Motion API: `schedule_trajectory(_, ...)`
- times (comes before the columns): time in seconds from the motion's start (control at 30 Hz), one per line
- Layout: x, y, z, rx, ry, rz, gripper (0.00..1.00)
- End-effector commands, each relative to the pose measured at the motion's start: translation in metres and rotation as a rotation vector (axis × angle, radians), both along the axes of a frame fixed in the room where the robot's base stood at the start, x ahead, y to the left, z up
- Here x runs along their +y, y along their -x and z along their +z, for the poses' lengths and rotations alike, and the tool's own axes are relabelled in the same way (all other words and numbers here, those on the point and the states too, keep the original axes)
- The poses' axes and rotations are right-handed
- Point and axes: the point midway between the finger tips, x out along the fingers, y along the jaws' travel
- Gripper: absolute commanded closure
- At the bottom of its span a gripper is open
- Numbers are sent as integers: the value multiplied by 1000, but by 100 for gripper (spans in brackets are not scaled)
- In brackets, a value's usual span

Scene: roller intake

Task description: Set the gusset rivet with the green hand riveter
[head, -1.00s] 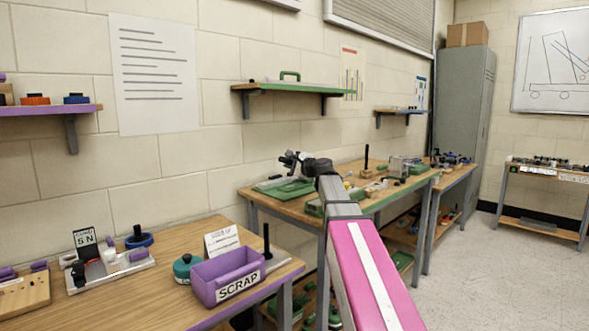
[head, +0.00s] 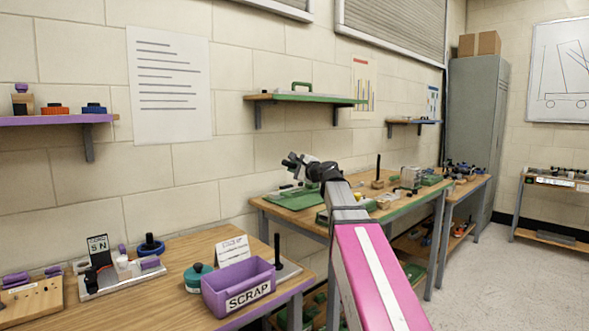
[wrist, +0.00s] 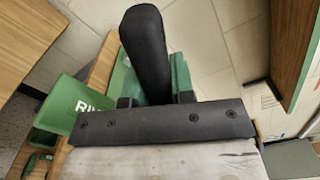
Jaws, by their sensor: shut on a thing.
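My gripper (wrist: 156,100) is shut on a thick black handle (wrist: 146,50), which stands up between its two fingers in the wrist view. Green parts (wrist: 181,72) show behind the handle on both sides; I cannot tell for sure whether they belong to the same tool, the green hand riveter. In the head view my gripper (head: 290,164) is small, over the left end of the green-edged bench, and what it holds is not clear there. The gusset and its rivet cannot be made out.
A green bin (wrist: 85,103) lettered "RIV" is left of the gripper in the wrist view. The green-edged bench (head: 405,207) carries a green mat (head: 291,201), a black post (head: 378,168) and small fixtures. A purple scrap bin (head: 240,285) sits on the near bench. Floor at right is clear.

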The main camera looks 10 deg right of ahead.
Motion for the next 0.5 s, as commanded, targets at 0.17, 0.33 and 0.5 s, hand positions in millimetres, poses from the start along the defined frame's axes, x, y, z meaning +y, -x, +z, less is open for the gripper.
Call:
schedule_trajectory(0.17, -10, 1, 2, 0, 0, -1, 100)
schedule_trajectory(0.33, -38, 4, 7, 1, -2, -4, 100)
schedule_trajectory(0.5, -78, 12, 14, 1, -1, -5, 100)
